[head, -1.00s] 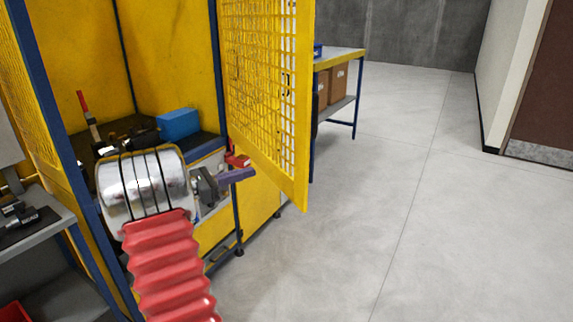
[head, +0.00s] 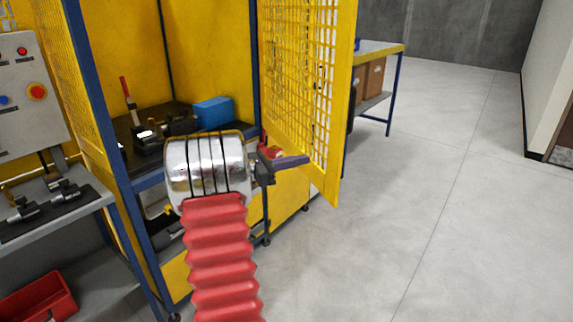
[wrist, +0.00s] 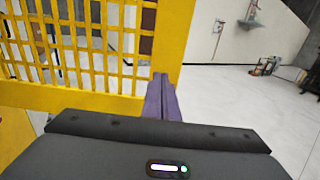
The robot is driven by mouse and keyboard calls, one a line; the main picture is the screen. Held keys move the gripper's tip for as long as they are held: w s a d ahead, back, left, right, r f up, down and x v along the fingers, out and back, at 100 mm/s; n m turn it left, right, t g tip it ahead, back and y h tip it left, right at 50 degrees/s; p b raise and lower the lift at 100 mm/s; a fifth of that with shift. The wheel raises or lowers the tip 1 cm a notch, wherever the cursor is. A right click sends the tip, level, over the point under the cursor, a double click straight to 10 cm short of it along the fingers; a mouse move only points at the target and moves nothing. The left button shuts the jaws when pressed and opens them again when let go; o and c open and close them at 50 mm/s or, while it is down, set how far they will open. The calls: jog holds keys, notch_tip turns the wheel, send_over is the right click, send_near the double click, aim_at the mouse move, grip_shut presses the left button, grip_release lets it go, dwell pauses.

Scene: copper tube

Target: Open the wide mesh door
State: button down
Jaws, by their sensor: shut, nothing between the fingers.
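The wide yellow mesh door (head: 336,178) stands open, swung outward from the blue post on the right of the cell opening. Its free edge points towards me. My gripper (head: 308,159) has purple fingers, closed together and empty. In the head view they overlap the lower part of the door's cell-facing side. In the wrist view the shut fingers (wrist: 161,92) reach up to the door's yellow frame (wrist: 172,45) near its lower free corner. I cannot tell whether they touch it. The mesh fills the upper left there.
Inside the cell are a dark worktop and a blue box (head: 213,112). A control panel (head: 28,95) and side bench (head: 50,222) stand at left. A yellow-topped table (head: 380,47) with cartons is behind the door. Open grey floor lies at right.

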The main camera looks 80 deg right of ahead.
aim_at(330, 154)
jog(key=x, duration=0.7)
jog(key=shift+s+d, duration=0.1)
